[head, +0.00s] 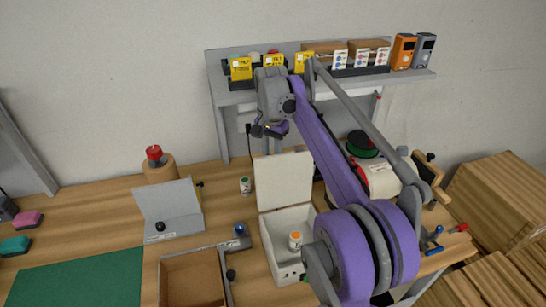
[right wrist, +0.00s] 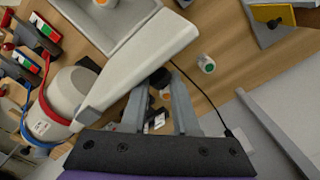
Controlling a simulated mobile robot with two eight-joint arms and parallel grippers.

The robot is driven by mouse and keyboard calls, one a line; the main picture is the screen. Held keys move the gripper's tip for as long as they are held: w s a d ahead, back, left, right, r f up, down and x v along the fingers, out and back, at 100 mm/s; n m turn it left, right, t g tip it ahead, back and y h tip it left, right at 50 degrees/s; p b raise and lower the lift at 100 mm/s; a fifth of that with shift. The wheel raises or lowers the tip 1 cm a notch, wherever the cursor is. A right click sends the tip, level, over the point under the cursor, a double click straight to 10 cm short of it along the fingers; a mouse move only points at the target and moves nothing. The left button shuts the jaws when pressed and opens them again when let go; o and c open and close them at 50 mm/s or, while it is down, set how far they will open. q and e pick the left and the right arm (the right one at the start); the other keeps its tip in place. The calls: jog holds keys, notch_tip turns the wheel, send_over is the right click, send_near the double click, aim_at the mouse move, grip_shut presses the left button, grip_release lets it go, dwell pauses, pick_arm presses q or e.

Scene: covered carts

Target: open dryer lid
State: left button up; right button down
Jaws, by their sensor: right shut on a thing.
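The dryer is a white box (head: 268,240) at the middle of the bench, with a small orange-capped bottle (head: 295,241) inside. Its lid (head: 284,181) stands raised, roughly upright, at the back. In the right wrist view the lid (right wrist: 145,62) slants beside my fingers, and the open box (right wrist: 118,42) is beyond it. My right gripper (head: 268,132) is at the lid's upper edge, its fingers closed around a small dark knob (right wrist: 159,79), partly hidden between them. My left gripper is not in view.
A grey open-lidded box (head: 175,222) and a brown open tray (head: 193,278) are to the left. A white bottle (head: 245,186) stands near the lid. A white machine (head: 382,178) is to the right. A shelf (head: 225,97) with boxes spans the back.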

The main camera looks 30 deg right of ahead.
jog(key=shift+w+a, duration=0.15)
jog(key=shift+w, duration=0.1)
jog(key=c, duration=1.1)
grip_release()
jog(key=o, duration=0.5)
jog(key=shift+w+a, duration=0.15)
jog(key=shift+a, duration=0.05)
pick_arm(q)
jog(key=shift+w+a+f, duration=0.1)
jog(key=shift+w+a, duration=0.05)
pick_arm(e)
jog(key=shift+d, duration=0.2)
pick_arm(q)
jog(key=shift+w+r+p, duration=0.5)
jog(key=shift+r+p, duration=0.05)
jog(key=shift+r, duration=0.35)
pick_arm(e)
notch_tip(320, 180, up, 11)
jog(key=shift+s+f, duration=0.15)
jog(key=shift+s, duration=0.05)
